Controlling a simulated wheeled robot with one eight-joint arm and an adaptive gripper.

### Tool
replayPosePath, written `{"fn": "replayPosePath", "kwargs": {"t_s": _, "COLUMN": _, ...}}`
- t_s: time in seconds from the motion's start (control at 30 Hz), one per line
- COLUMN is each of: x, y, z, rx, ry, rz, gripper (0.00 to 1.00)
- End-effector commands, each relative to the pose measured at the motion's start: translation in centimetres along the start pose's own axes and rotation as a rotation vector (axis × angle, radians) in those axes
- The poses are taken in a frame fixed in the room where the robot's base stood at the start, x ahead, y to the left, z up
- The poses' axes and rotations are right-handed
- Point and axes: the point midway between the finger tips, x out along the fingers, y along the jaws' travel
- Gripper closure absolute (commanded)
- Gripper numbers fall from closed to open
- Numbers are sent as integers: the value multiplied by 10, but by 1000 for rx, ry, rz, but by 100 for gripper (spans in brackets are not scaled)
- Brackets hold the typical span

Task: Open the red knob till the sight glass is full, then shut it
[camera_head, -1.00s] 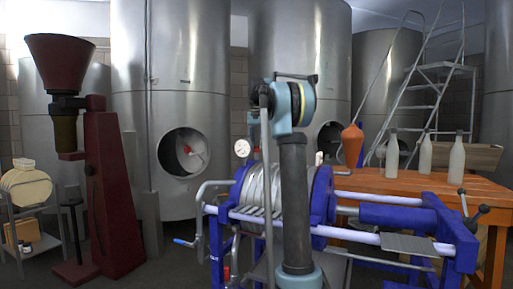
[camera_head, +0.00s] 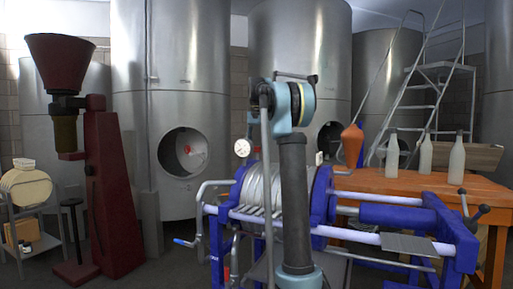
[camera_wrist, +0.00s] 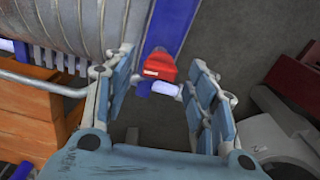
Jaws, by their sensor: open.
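A red knob (camera_wrist: 160,66) with a small pale label shows in the wrist view, beside the blue frame of the press. My gripper (camera_wrist: 168,88) is open, with one finger on each side of the knob's line and a gap to it on both sides. The knob lies just beyond the fingertips; I cannot tell whether anything touches. A pale tube (camera_wrist: 166,89) and a small blue part lie just below the knob. I cannot make out a sight glass or its level. In the head view my gripper is hidden, and I cannot pick out this knob with certainty.
The blue press (camera_head: 395,215) with a ribbed pale drum stands in front of me, a dial gauge (camera_head: 242,148) at its back. A wooden table (camera_head: 385,182) with several bottles is at the right. Steel tanks (camera_head: 170,60) stand behind. A dark red machine (camera_head: 108,190) is at the left.

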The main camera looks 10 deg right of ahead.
Motion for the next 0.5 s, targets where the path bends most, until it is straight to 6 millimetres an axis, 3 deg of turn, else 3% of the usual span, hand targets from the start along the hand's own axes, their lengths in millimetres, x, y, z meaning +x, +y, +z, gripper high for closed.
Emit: {"fn": "replayPosePath", "kwargs": {"t_s": 0.5, "x": -71, "y": 0, "z": -1, "rx": 0, "ry": 0, "rz": 0, "gripper": 48}}
